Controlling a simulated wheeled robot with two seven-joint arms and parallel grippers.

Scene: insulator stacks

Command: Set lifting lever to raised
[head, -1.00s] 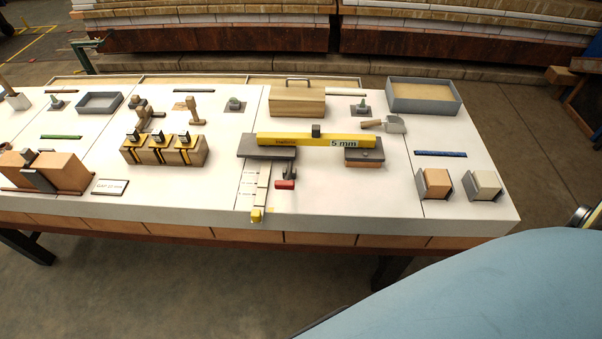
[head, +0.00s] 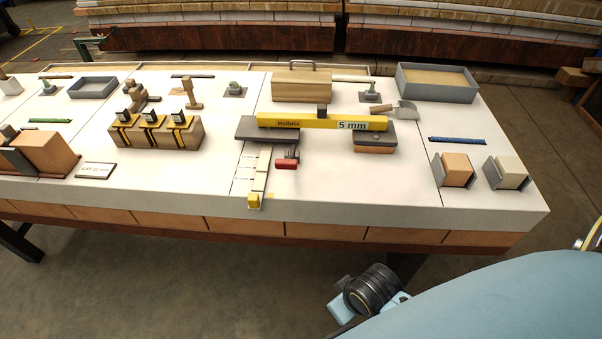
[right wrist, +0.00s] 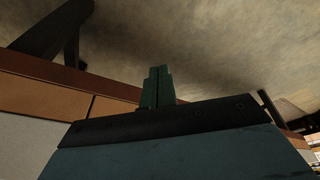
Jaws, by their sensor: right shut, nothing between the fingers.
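A red-handled lever (head: 286,162) with a dark bracket stands at the front middle of the table, below a yellow level bar (head: 320,121) marked 5 mm. Beside it a pale marked strip (head: 260,172) with a yellow end (head: 254,201) runs toward the front edge. Which of these is the lifting lever is not labelled. My right gripper shows in the right wrist view as two green fingers (right wrist: 158,87), shut and empty, with floor beyond and the table side at left. It is clear of the lever. My left gripper is out of view.
The white table (head: 330,200) also bears a wooden block with yellow-black clamps (head: 155,137), a wooden box (head: 301,88), a grey tray (head: 437,82), a trowel (head: 404,110) and two blocks in holders (head: 457,170). My right arm fills the lower right.

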